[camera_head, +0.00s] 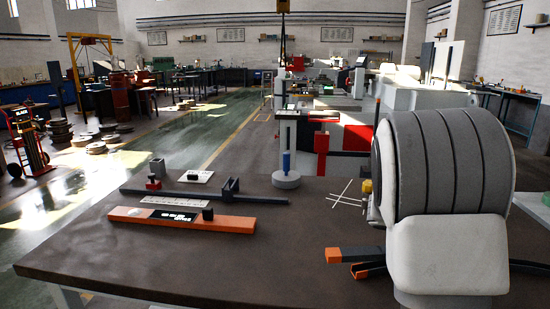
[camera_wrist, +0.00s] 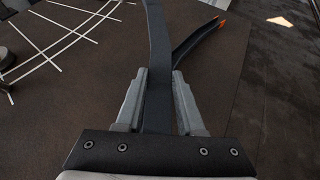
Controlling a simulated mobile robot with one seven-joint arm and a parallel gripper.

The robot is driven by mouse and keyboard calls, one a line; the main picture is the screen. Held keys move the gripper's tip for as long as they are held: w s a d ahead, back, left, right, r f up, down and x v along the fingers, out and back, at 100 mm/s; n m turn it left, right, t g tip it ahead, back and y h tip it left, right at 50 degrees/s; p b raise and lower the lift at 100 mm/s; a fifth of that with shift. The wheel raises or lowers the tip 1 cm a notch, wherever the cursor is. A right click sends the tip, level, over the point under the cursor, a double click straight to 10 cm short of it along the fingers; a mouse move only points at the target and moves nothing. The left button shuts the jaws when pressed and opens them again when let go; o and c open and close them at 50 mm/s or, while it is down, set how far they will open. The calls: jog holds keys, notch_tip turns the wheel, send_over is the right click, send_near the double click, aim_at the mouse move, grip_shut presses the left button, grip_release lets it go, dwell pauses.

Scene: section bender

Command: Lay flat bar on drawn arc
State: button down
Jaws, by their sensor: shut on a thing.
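My gripper (camera_wrist: 158,85) is shut on a dark, slightly curved flat bar (camera_wrist: 156,45), which runs between the fingers and on toward the top of the wrist view. The head view hides my gripper and the held part of the bar behind my arm. The drawn arc (camera_wrist: 70,40) shows as white curved lines crossed by straight ones on the brown tabletop, left of the bar in the wrist view. The bar appears apart from these lines. Part of the white drawing (camera_head: 348,194) shows left of my arm in the head view. I cannot tell whether the bar touches the table.
A dark tool with orange ends (camera_wrist: 196,38) lies right of the bar; its orange ends (camera_head: 346,255) show near the front in the head view. The front-left tabletop (camera_head: 200,265) is clear.

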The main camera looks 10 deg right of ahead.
aim_at(303, 279)
jog(key=w+a+f+n+t+y, duration=0.1)
jog(key=a+n+t, duration=0.1)
jog(key=a, duration=0.3)
jog(key=w+a+f+n+t+y, duration=0.1)
jog(key=w+a+n+t, duration=0.1)
jog(key=a, duration=0.4)
jog(key=w+a+f+n+t+y, duration=0.1)
jog(key=w+a+n, duration=0.1)
jog(key=a, duration=0.3)
jog(key=shift+a+t, duration=0.4)
jog(key=a+f+n+t+y, duration=0.1)
jog(key=a+n, duration=0.1)
jog(key=a, duration=0.3)
jog(key=s+a+f+n+t+y, duration=0.1)
jog(key=a+n+y, duration=0.1)
jog(key=a, duration=0.3)
jog(key=s+a+n+t+y, duration=0.1)
jog(key=a+y, duration=0.1)
jog(key=a, duration=0.4)
jog(key=shift+f+n, duration=0.4)
jog(key=shift+a+r+p, duration=0.1)
jog(key=shift+r+p, duration=0.2)
notch_tip(303, 279, up, 18)
jog(key=p, duration=1.7)
jog(key=shift+p, duration=0.4)
jog(key=shift+d+f, duration=0.15)
jog(key=shift+d, duration=0.05)
